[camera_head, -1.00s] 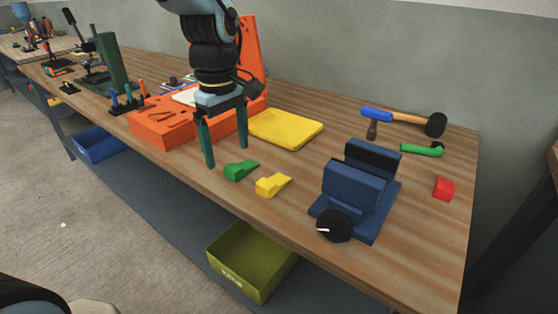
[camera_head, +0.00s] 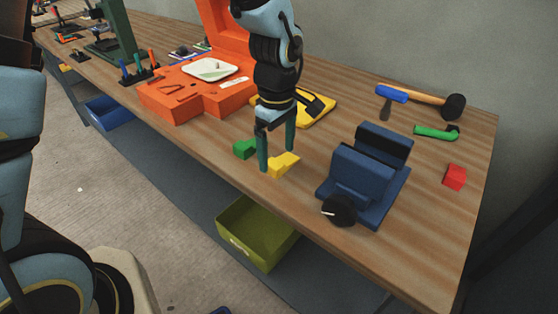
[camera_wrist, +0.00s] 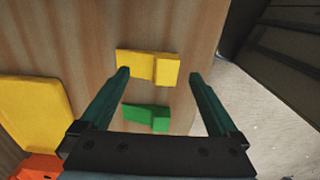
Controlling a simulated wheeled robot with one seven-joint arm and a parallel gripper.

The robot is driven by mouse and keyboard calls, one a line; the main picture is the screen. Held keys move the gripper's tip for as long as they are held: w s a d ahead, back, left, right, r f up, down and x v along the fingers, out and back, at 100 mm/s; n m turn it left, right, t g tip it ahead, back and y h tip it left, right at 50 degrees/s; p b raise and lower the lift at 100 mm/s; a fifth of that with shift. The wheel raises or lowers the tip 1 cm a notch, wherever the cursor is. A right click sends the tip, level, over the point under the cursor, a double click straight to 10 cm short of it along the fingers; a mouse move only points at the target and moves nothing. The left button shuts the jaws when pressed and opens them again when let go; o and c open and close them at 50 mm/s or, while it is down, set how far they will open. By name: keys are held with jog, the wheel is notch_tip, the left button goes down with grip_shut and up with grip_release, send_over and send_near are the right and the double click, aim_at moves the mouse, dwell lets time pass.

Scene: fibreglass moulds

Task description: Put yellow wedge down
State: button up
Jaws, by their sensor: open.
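The yellow wedge (camera_head: 284,164) lies on the wooden workbench, left of the blue vise. In the wrist view the yellow wedge (camera_wrist: 148,67) lies just beyond and between the fingertips. My gripper (camera_head: 277,160) is open and empty, with its fingers pointing down near the yellow wedge. In the wrist view my gripper (camera_wrist: 158,75) has its fingers wide apart. The green wedge (camera_head: 243,148) lies left of the yellow one, and in the wrist view the green wedge (camera_wrist: 146,117) lies nearer my palm. One finger partly hides the yellow wedge in the head view.
The blue vise (camera_head: 361,182) stands to the right. An orange mould (camera_head: 184,101) and a yellow tray (camera_head: 322,112) lie behind left. A red cube (camera_head: 455,177), green tool (camera_head: 436,132) and hammer (camera_head: 430,99) lie at right. An olive bin (camera_head: 245,244) is below the bench.

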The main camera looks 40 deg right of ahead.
jog(key=shift+f, duration=1)
grip_shut()
jog(key=shift+r, duration=0.1)
